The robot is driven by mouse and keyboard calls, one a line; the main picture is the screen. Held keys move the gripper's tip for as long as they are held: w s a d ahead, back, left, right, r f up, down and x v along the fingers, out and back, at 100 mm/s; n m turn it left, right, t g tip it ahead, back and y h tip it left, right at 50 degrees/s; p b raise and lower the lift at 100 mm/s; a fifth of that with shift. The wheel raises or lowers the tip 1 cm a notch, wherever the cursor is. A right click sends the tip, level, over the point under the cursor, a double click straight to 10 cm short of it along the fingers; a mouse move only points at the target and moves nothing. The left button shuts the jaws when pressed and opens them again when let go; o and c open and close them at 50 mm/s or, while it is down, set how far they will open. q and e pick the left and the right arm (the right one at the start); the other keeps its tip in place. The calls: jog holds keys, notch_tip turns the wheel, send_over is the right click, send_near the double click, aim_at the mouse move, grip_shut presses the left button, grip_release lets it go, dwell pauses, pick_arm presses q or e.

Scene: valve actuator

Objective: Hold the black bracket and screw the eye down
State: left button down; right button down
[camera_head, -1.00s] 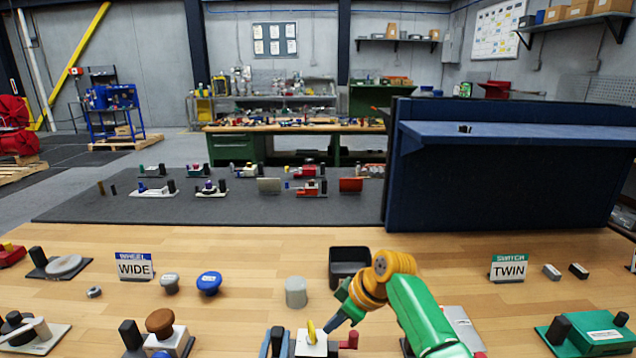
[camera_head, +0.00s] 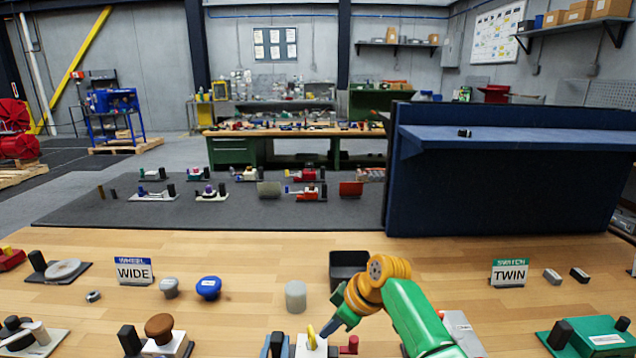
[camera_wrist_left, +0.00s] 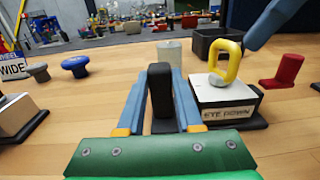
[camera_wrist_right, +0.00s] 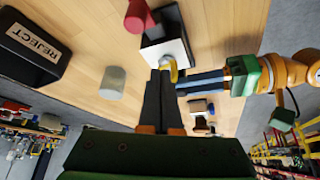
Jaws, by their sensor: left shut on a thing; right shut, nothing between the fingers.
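The yellow eye (camera_wrist_left: 228,62) stands upright on a white block (camera_wrist_left: 222,92) labelled EYE DOWN; it also shows in the head view (camera_head: 311,336). The black bracket (camera_wrist_left: 160,88) is an upright post left of the block. My left gripper (camera_wrist_left: 160,100) is shut on the black bracket, one blue finger on each side; in the head view only its fingertips show at the bottom edge. My right gripper (camera_head: 335,328) is shut and empty, its tips close beside the eye. In the right wrist view its tips (camera_wrist_right: 161,76) overlap the eye (camera_wrist_right: 173,70); I cannot tell whether they touch.
A red knob (camera_wrist_left: 284,70) stands right of the block. A grey cylinder (camera_head: 296,296) and a black bin (camera_head: 346,264), marked REJECT in the right wrist view, stand behind. A brown-knobbed fixture (camera_head: 159,330) is at left. Bare wood lies between them.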

jog(key=shift+s, duration=0.15)
jog(key=shift+s+a, duration=0.4)
jog(key=shift+s, duration=0.3)
jog(key=shift+s+a, duration=0.1)
jog(key=shift+a, duration=0.05)
jog(key=shift+s, duration=0.1)
dwell(0.3)
